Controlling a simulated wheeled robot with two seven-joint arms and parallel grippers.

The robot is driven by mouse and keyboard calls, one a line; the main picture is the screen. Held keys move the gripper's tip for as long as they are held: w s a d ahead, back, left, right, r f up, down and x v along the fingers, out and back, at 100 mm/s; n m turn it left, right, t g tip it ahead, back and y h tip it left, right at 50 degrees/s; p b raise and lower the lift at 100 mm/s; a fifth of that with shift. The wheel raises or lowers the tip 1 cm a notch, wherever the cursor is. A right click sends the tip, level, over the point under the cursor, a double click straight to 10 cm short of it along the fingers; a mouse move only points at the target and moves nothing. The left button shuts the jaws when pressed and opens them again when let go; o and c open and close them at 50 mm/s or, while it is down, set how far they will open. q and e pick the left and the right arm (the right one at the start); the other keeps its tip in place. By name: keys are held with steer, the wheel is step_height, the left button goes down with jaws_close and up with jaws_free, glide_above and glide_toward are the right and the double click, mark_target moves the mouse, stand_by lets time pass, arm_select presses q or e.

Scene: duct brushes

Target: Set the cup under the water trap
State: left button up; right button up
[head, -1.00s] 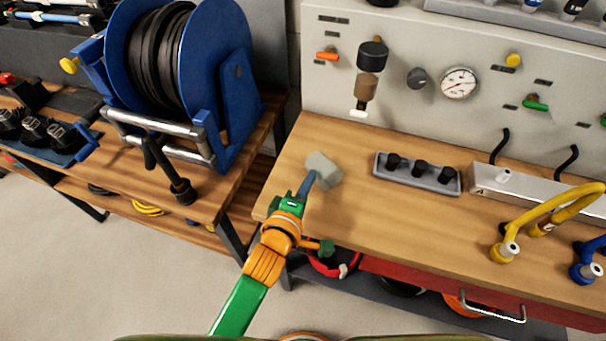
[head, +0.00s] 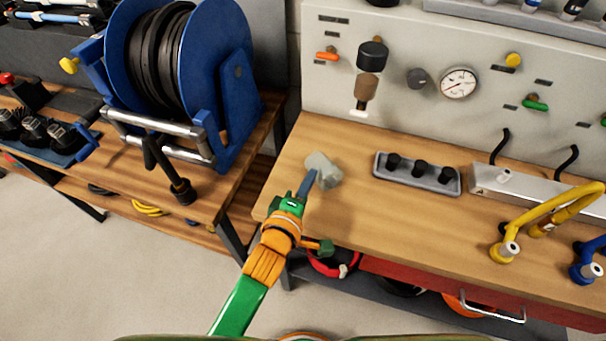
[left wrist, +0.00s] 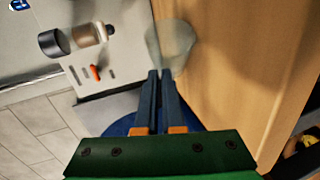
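The cup (head: 325,170) is a pale grey, see-through vessel over the left part of the wooden bench. It looks tilted, and I cannot tell if it touches the bench. My left gripper (head: 309,184) reaches it from the front left. In the left wrist view the two fingers (left wrist: 159,76) are close together with their tips at the wall of the cup (left wrist: 172,42), and they look shut on it. The water trap (head: 367,86), with a dark cap, brown bowl and white lower end, hangs on the panel behind and right of the cup. My right gripper is not in view.
A grey tray with black knobs (head: 445,180) lies right of the cup. An orange-handled valve (head: 327,56) and a gauge (head: 459,83) flank the trap. A blue hose reel (head: 232,95) stands left. The bench (head: 360,215) is clear around the cup.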

arm_select(q)
steer(key=o, duration=0.5)
